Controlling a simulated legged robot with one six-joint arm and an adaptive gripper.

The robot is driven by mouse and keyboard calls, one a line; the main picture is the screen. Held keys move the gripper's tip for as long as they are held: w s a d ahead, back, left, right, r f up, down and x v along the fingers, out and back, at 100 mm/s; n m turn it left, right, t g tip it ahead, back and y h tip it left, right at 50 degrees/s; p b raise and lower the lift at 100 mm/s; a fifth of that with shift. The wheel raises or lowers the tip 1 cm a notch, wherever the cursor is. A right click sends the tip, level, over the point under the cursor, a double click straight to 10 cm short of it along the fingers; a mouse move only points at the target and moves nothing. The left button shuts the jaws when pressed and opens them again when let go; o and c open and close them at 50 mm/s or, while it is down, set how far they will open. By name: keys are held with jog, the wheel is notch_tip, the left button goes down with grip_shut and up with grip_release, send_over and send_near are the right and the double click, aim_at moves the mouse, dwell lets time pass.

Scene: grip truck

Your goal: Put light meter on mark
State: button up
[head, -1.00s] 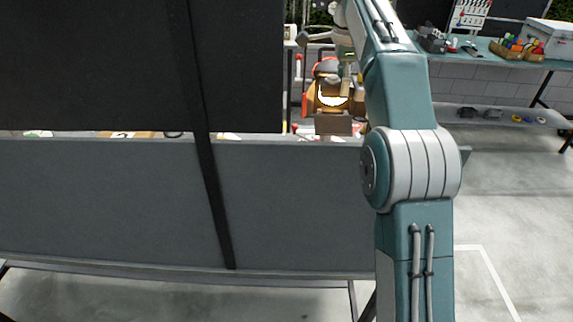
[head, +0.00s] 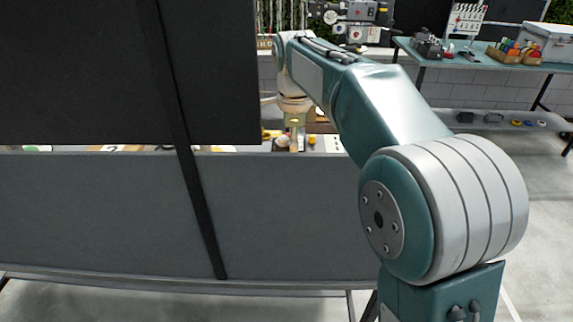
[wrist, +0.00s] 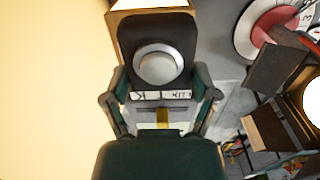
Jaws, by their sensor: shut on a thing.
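The light meter (wrist: 162,62) is a dark box with a pale round dome and a white label strip. My gripper (wrist: 163,90) is shut on it in the wrist view, one finger on each side. In the head view my gripper (head: 293,140) points down behind the grey panel, among small items; the meter cannot be made out clearly there. A round white disc with a red part (wrist: 268,27) lies at the upper right of the wrist view. I cannot tell which marking is the mark.
A black upright panel (head: 90,70) and a grey panel (head: 100,215) block much of the head view. A bright cream surface (wrist: 45,90) fills the wrist view's left side. A brown-framed lamp (wrist: 268,133) is at its right. A back table (head: 490,62) holds boxes and a clapperboard.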

jog(key=a+f, duration=0.2)
jog(key=f, duration=0.1)
jog(key=s+a+f, duration=0.1)
jog(key=f, duration=0.1)
jog(key=shift+d, duration=0.55)
jog(key=o, duration=1.2)
jog(key=shift+a, duration=0.5)
jog(key=shift+d+r, duration=0.2)
jog(key=shift+r, duration=0.15)
notch_tip(320, 180, up, 10)
jog(key=shift+w+a+r, duration=0.1)
jog(key=shift+r, duration=0.6)
